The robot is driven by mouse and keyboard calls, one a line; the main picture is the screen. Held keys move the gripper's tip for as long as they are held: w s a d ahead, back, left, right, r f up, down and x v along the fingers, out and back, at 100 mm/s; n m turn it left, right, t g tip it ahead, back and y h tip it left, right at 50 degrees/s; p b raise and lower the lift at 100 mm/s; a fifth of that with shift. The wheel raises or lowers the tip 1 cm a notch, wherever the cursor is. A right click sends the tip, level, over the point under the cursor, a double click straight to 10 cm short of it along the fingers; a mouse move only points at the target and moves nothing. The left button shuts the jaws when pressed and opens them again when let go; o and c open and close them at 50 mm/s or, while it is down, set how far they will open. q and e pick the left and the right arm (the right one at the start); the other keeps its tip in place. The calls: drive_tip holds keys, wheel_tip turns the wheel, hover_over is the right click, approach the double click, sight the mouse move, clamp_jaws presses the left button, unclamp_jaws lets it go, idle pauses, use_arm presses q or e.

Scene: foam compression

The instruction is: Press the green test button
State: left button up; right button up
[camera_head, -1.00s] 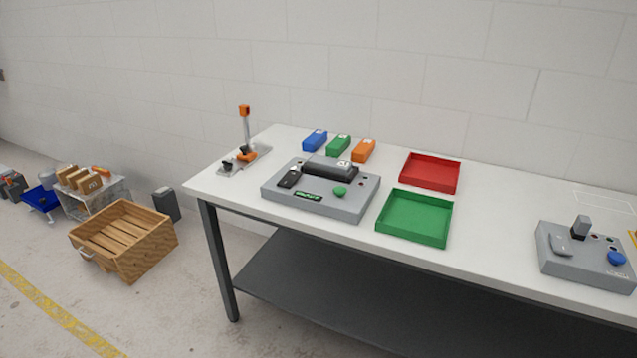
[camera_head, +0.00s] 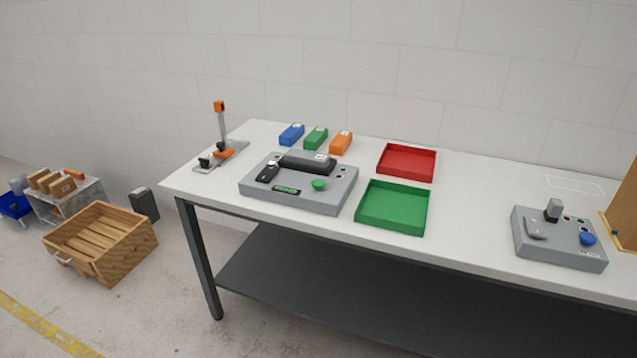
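The green test button (camera_head: 319,184) is a round domed knob on the front right part of the top of a grey test device (camera_head: 334,199). The device stands on the white table (camera_head: 460,235), towards its left end. A black block (camera_head: 306,163) lies across the back of the device's top, with a dark lever-like part at its left. A small green display (camera_head: 286,190) is at its front. Neither of my grippers is in the head view.
A green tray (camera_head: 392,232) and red tray (camera_head: 407,176) sit right of the device. Blue (camera_head: 292,134), green (camera_head: 316,138) and orange (camera_head: 341,143) blocks lie behind it. A grey box with a blue button (camera_head: 587,239) stands farther right. A wooden crate (camera_head: 130,264) is on the floor.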

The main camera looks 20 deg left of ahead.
use_arm(q)
clamp_jaws()
idle(1.5)
